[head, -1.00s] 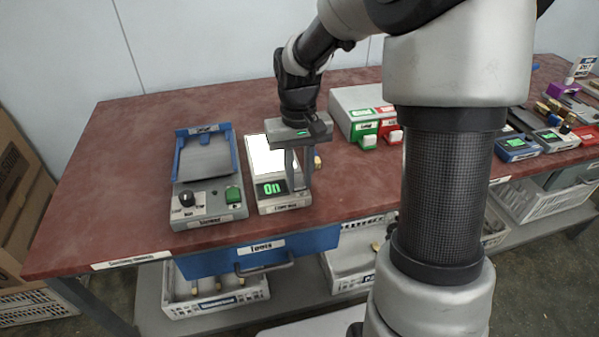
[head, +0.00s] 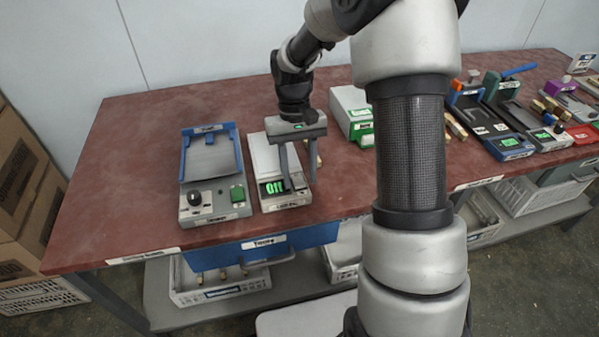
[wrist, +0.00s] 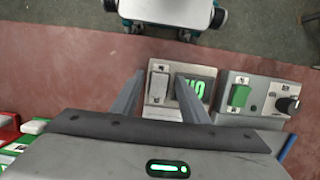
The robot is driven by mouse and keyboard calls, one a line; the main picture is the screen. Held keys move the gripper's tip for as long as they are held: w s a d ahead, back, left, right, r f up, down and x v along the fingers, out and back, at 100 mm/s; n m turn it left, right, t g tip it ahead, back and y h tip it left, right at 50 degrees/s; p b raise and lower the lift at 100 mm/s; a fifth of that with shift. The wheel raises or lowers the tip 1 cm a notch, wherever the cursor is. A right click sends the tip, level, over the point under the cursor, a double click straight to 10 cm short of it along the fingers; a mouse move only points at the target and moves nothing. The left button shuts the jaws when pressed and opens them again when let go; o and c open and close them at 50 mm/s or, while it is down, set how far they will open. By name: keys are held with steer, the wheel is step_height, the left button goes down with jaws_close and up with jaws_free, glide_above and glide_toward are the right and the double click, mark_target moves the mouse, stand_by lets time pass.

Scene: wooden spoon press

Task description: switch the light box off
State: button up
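The light box (head: 259,152) stands near the front edge of the table, its top panel now dull grey. Its small display (head: 272,187) reads "Off" in green; it also shows upside down in the wrist view (wrist: 201,88). My gripper (head: 300,187) is over the right front part of the box, fingers pointing down and apart, with nothing held between them. In the wrist view the fingertips (wrist: 159,76) lie either side of the box's pale switch (wrist: 159,86). I cannot tell whether a finger touches the box.
A blue and grey device (head: 211,160) with a black knob and green button stands close on the left. A blue drawer (head: 240,249) is below the table edge. The table's left side is clear.

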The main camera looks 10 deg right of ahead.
steer(key=shift+r, duration=0.1)
steer(key=p+v, duration=0.3)
steer(key=v, duration=1.4)
steer(key=shift+r, duration=0.15)
steer(key=s+r+t, duration=0.5)
steer(key=s+r, duration=0.4)
steer(key=s, duration=0.3)
steer(key=s+f+t, duration=0.2)
steer(key=s+t, duration=0.2)
steer(key=s, duration=0.7)
step_height(320, 180, up, 14)
steer(key=p, duration=1.4)
